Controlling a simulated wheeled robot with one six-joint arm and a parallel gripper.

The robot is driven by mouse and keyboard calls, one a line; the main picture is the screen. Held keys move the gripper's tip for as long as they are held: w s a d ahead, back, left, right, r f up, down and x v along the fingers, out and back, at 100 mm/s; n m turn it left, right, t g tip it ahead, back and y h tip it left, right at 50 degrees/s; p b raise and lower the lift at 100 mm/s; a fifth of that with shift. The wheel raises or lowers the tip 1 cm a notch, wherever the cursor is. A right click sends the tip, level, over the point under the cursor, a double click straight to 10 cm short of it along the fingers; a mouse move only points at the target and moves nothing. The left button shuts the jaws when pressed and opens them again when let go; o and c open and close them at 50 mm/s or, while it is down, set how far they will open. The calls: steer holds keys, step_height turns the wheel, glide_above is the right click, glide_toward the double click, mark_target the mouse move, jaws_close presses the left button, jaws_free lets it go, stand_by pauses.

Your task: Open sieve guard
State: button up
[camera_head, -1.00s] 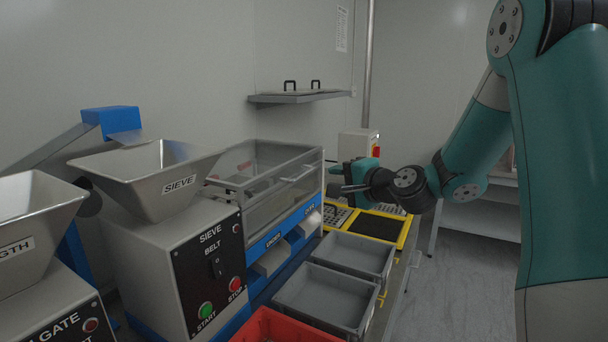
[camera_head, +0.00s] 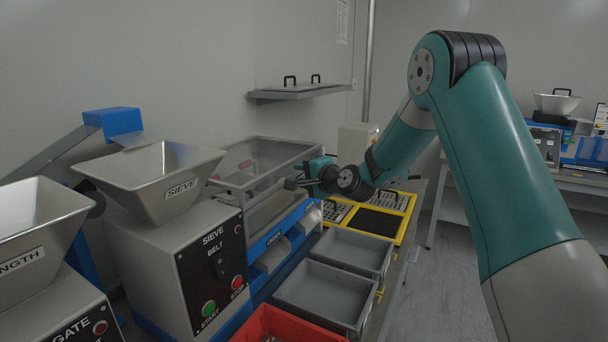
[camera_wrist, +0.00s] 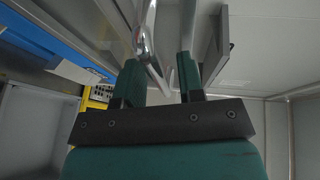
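The sieve guard (camera_head: 262,153) is a clear, grey-framed cover over the sieve machine's trough, in the middle of the head view. My gripper (camera_head: 292,184) is at the guard's front side, with its fingers pointing left. In the wrist view my gripper (camera_wrist: 161,72) has its two green fingers apart. A shiny metal bar (camera_wrist: 148,42), apparently the guard's handle, runs between them, closer to the left finger. I see no clear grip on it. My gripper hides part of the guard's front, so I cannot tell whether the guard is lifted.
The SIEVE hopper (camera_head: 152,178) and its control panel (camera_head: 212,268) stand left of the guard. Grey bins (camera_head: 325,292), a red bin (camera_head: 262,325) and a yellow-framed tray (camera_head: 408,222) line the front. A wall shelf (camera_head: 300,93) is above and behind.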

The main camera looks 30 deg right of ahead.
jaws_close()
